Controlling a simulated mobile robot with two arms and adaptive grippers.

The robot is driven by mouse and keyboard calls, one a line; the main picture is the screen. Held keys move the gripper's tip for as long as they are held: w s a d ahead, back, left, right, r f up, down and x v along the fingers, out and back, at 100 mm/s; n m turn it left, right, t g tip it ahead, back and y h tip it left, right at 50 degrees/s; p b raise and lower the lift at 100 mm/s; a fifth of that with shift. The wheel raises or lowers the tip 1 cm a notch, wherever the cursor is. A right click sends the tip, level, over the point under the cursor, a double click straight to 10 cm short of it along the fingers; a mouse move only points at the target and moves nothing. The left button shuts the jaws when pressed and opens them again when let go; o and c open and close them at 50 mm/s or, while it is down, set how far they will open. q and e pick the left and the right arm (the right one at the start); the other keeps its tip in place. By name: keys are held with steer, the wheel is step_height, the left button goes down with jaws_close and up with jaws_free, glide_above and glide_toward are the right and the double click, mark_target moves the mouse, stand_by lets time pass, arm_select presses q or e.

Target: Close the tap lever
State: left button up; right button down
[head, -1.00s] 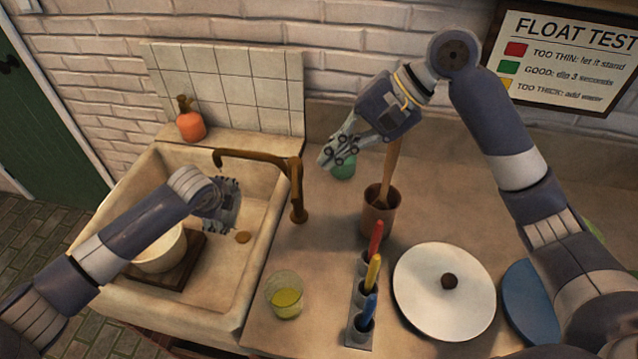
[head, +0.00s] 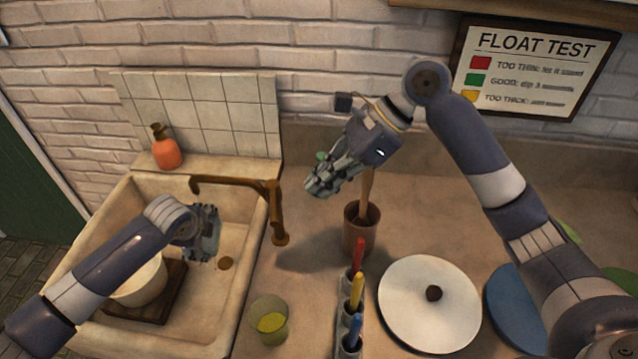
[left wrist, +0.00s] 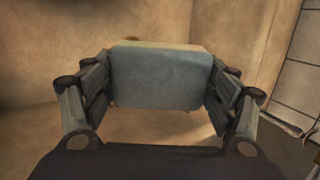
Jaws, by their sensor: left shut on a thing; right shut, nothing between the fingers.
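The brown metal tap (head: 277,210) stands on the counter at the sink's right edge, its spout reaching left over the sink. I cannot clearly tell its lever apart from its body. My right gripper (head: 317,188) is shut and empty, to the right of the tap's upper part and apart from it in the picture. My left gripper (head: 207,238) is over the sink, below the spout. In the left wrist view it is shut on a pale grey-blue block (left wrist: 160,78), perhaps a sponge, with a yellowish top edge.
The sink (head: 247,290) holds a pale bowl (head: 140,284) on a brown board (head: 172,292).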

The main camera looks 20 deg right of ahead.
steer(key=x, duration=0.7)
steer(key=shift+a+f, duration=0.25)
arm_select(q)
steer(key=shift+a, duration=0.1)
arm_select(e)
steer(key=shift+s+a, duration=0.15)
steer(key=shift+a, duration=0.6)
steer(key=shift+s+a, duration=0.15)
steer(key=shift+a, duration=0.6)
steer(key=shift+d, duration=0.1)
steer(key=s+v, duration=0.1)
steer(key=v, duration=0.9)
steer(key=shift+s+a, duration=0.2)
steer(key=shift+a, duration=0.05)
steer(key=shift+r, duration=0.1)
